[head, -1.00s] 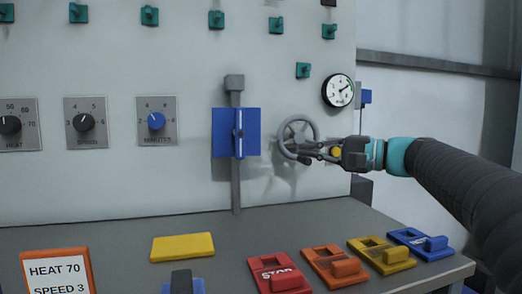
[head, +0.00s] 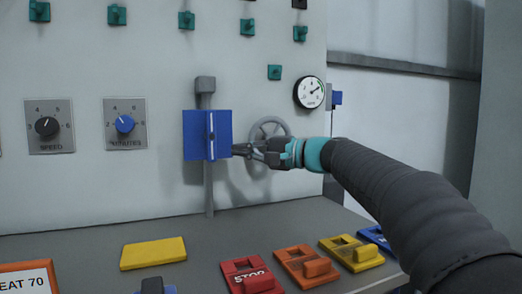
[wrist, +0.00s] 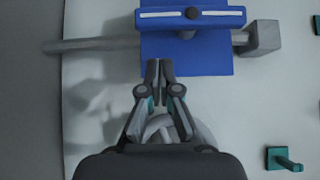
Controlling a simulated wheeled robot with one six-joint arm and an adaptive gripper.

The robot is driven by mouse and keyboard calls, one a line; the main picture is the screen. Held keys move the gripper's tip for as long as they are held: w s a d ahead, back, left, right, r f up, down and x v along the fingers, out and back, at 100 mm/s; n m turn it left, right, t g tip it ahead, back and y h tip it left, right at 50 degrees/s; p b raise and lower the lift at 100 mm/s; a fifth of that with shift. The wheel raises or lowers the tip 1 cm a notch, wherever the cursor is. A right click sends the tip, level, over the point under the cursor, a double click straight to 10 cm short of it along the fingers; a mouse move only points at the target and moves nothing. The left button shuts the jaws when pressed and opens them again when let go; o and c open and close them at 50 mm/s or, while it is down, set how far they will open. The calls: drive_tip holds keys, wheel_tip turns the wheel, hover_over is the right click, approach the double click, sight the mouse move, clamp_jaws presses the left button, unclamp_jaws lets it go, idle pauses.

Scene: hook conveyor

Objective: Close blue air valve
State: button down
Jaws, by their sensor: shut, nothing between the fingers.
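The blue air valve (head: 207,135) is a blue plate on a vertical grey pipe (head: 209,190), with a blue lever handle (head: 211,135) bearing a white stripe. The handle stands upright, in line with the pipe. My gripper (head: 236,150) is shut and empty, its tips just right of the blue plate's lower right edge. In the wrist view the shut fingertips (wrist: 160,63) overlap the edge of the blue plate (wrist: 190,62), short of the handle (wrist: 190,16). I cannot tell whether the tips touch the plate.
A grey handwheel (head: 262,130) is partly hidden behind my gripper. A pressure gauge (head: 309,92) sits at its upper right. Several teal hooks line the panel above. Below, a grey bench (head: 230,225) bears a yellow plate (head: 153,253) and several coloured switch guards, including a red one (head: 252,275).

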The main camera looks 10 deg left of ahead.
sight(211, 136)
drive_tip(key=shift+s+a, duration=1)
drive_tip(key=shift+a, duration=0.3)
drive_tip(key=shift+a+r, duration=0.1)
drive_tip(key=shift+a, duration=0.05)
